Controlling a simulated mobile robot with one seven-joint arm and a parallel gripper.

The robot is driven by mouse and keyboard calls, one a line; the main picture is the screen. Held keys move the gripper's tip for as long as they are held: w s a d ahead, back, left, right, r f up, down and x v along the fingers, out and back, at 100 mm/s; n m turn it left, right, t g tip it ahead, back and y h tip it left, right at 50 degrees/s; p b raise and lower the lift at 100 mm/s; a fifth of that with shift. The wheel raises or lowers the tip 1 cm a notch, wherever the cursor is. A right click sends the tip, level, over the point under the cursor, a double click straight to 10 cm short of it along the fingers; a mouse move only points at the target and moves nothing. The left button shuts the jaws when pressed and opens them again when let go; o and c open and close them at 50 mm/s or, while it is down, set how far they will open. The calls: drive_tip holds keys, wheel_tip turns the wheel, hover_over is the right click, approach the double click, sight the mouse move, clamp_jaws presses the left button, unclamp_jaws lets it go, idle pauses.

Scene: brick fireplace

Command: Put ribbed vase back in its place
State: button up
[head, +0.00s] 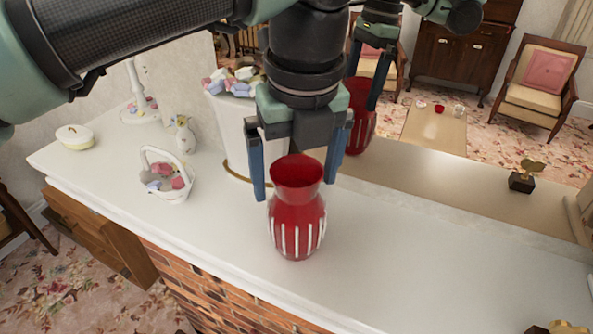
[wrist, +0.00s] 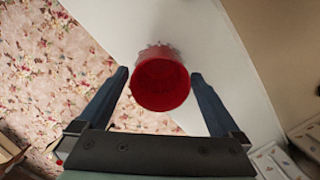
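The ribbed vase (head: 297,225) is red with white vertical ribs on its body. It stands upright on the white mantel (head: 410,270) in the head view. In the wrist view, its round red mouth (wrist: 161,82) shows between my fingertips. My gripper (head: 296,188) points down above the vase, with one blue finger on each side of its neck. The fingers are spread, with a narrow gap on each side of the vase in the wrist view. Whether the fingers reach down to the neck's level is hard to tell.
A white basket with flowers (head: 167,175), a figurine (head: 185,135) and a lidded dish (head: 75,137) stand left. A white pot (head: 232,135) stands behind my gripper. A mirror behind reflects the vase (head: 361,118). A gold ornament (head: 562,328) is at lower right. The mantel's right is mostly clear.

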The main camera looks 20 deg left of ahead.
wheel_tip(320, 180, up, 12)
drive_tip(key=s+d+p, duration=0.1)
drive_tip(key=p, duration=0.6)
drive_tip(key=shift+s+r, duration=0.15)
drive_tip(key=shift+d, duration=0.1)
